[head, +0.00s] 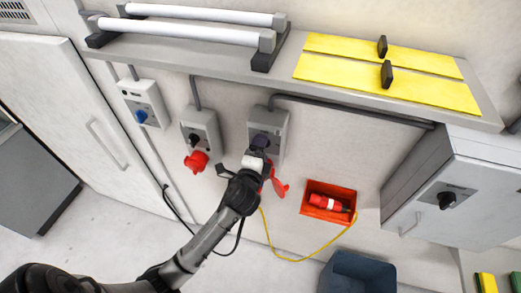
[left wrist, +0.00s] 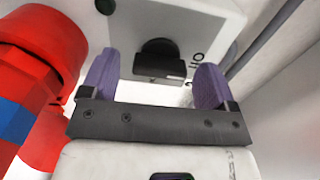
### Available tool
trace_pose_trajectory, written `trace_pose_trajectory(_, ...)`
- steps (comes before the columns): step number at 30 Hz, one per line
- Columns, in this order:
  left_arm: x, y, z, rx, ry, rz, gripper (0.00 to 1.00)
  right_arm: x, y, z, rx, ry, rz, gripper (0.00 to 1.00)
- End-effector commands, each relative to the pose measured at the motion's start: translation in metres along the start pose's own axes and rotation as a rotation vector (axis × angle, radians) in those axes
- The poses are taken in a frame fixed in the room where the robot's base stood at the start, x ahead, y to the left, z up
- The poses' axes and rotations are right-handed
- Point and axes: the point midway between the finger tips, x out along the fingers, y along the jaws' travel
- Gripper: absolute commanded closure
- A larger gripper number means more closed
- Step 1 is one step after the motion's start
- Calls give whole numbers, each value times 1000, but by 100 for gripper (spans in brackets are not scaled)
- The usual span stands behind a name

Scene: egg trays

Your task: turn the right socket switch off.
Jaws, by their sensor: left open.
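The right socket (head: 276,118) is a grey wall box, partly covered by my left gripper (head: 261,147) in the head view. Its black rotary switch (left wrist: 160,58) shows in the left wrist view on the box face (left wrist: 165,18). Small dark markings are beside it. My left gripper (left wrist: 155,72) is open, with a purple finger on each side of the switch. I cannot tell whether the fingers touch it. The switch is hidden behind the gripper in the head view. A red connector (head: 279,186) hangs below the socket. My right gripper is not in view.
A shelf (head: 190,63) runs above. A red bin (head: 315,213) and a grey cabinet (head: 455,168) are at right.

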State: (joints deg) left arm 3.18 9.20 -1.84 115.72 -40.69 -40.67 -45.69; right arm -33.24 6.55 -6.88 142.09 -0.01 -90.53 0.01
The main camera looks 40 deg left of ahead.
Motion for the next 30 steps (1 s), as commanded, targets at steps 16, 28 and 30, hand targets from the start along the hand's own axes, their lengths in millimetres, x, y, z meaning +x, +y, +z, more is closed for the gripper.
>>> trace_pose_trajectory(16,-45,3,-1,-1,2,1,19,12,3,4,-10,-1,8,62)
trace_pose_trajectory(28,-116,2,0,-1,0,1,19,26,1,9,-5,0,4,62)
trace_pose_trajectory(30,-124,2,0,-1,1,2,19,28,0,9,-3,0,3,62)
